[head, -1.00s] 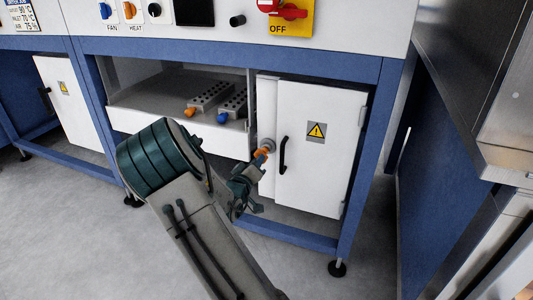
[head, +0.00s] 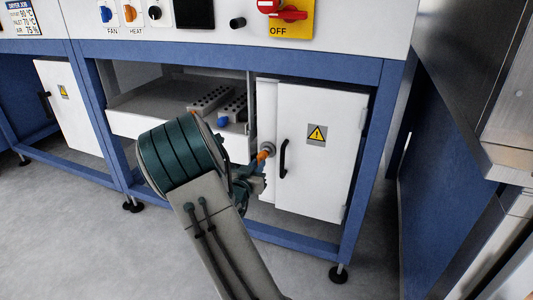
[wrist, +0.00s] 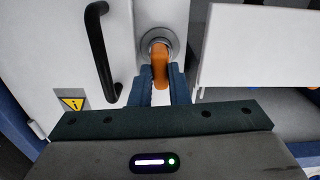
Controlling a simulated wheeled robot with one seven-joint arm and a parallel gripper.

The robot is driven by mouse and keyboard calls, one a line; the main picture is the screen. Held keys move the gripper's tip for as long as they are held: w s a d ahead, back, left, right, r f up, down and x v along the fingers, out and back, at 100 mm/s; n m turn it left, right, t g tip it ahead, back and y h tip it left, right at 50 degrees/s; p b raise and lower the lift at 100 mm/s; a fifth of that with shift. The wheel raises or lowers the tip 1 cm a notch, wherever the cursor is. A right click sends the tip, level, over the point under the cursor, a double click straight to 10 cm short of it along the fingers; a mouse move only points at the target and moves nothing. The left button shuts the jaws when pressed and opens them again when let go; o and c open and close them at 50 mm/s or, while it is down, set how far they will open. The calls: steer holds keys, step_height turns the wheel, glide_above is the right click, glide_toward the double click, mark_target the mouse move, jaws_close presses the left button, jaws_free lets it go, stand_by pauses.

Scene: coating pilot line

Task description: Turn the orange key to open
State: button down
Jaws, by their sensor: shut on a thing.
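The orange key (head: 262,155) sits in a round metal lock (head: 269,147) on the white cabinet's front, just left of the black door handle (head: 283,157). In the wrist view the key (wrist: 160,60) points from the lock (wrist: 159,42) towards me. My gripper (wrist: 160,82) is shut on the key, with one blue finger on each side of it. In the head view my gripper (head: 252,170) is partly hidden by my own arm. The white cabinet door (head: 318,185) with a yellow warning sign (head: 316,134) appears closed.
A pulled-out white tray (head: 122,121) with grey perforated blocks is left of the lock. Above is a panel with an OFF switch (head: 283,12) and knobs. The blue frame (head: 285,238) runs below the door. Grey floor lies open in front.

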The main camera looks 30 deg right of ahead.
steer(key=c, duration=1.3)
jaws_free()
steer(key=shift+a, duration=0.1)
steer(key=v, duration=0.5)
steer(key=shift+s+a+p, duration=0.25)
steer(key=shift+a+p, duration=0.05)
steer(key=shift+p, duration=0.1)
